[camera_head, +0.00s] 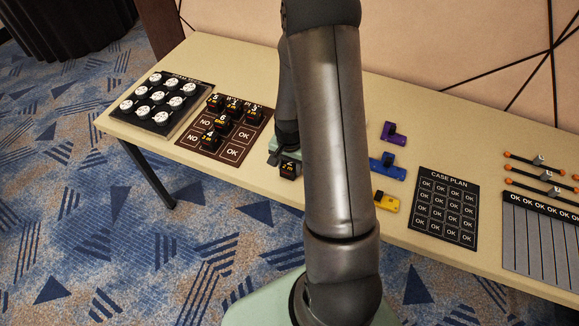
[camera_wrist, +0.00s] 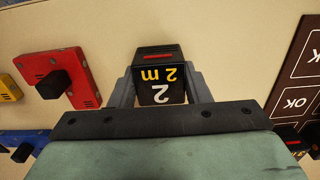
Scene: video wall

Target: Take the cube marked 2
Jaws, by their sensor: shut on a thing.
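A black cube marked 2 and "2 m" (camera_wrist: 160,82) is between the two grey fingers of my gripper (camera_wrist: 161,90) in the wrist view. The fingers touch its sides and it reads upside down there. In the head view the cube (camera_head: 290,169) shows just below my gripper (camera_head: 283,155), beside the brown mat. My arm covers part of that area, and I cannot tell whether the cube is touching the table.
A brown mat (camera_head: 207,152) left of my gripper holds several black cubes. A black tray of white round pieces (camera_head: 160,98) lies farther left. A red block (camera_wrist: 68,80) is near the gripper. Purple (camera_head: 393,133), blue (camera_head: 388,167) and yellow (camera_head: 386,202) blocks lie right of my arm, before the CASE PLAN board (camera_head: 446,209).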

